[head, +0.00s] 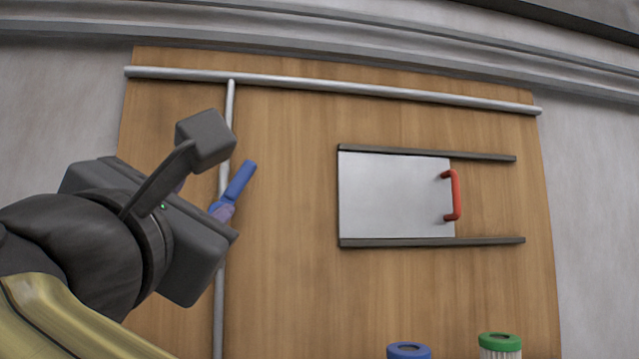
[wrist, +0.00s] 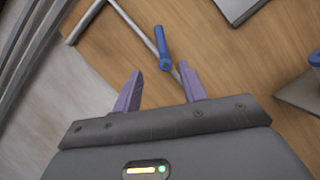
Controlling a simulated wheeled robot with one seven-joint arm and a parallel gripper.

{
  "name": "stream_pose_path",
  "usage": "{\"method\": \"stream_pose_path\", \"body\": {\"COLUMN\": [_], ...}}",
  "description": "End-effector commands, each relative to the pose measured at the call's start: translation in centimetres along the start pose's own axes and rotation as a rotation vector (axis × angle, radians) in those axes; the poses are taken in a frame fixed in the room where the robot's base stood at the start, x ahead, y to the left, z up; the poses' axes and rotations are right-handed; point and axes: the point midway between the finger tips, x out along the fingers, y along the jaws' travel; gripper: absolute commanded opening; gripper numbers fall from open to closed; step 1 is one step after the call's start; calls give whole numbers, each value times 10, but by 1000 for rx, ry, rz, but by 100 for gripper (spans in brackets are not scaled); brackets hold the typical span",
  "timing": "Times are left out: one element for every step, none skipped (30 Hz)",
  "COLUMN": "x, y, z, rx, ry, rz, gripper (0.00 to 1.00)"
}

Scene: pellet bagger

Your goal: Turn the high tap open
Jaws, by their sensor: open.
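The high tap has a blue lever handle (head: 238,184) on a vertical grey pipe (head: 219,300) fixed to a wooden board. In the head view the lever slants up to the right, off the line of the pipe. It also shows in the wrist view (wrist: 161,45), with its round hub at its lower end. My gripper (wrist: 159,82) is open, its two purple fingers apart with nothing between them. In the wrist view the lever lies just beyond the fingertips, with the hub near the gap. In the head view my gripper's body hides part of the pipe, and one fingertip shows near the hub.
A horizontal pipe (head: 330,86) runs along the board's top. To the right, a grey sliding panel (head: 390,195) with a red handle (head: 456,195) sits between two dark rails. A blue-topped container (head: 408,351) and a green-topped one (head: 500,342) stand at the bottom.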

Motion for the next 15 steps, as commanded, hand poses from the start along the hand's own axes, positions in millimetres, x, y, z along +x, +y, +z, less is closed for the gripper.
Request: {"method": "stream_pose_path", "body": {"x": [4,6,11,14,18,24,29,35,42,47,53,60,65,70,76], "y": [1,1,1,2,2,2,2,2,3,3,3,3,3,3,3], "z": [1,1,2,2,2,3,3,4,4,4,4,4,4,3,4], "rx": [-1,-2,-2,-2,-2,-2,-2,-3,-2,-2,-3,-3,-2,-3,-3], "ry": [0,0,0,0,1,1,1,1,1,1,1,2,1,1,1], "rz": [0,-1,-2,-2,-1,-2,-2,-2,-2,-1,-2,-1,-2,-1,-2], "gripper": [42,42,42,42,42,42,42,42,42,42,42,42,42,42,42]}}
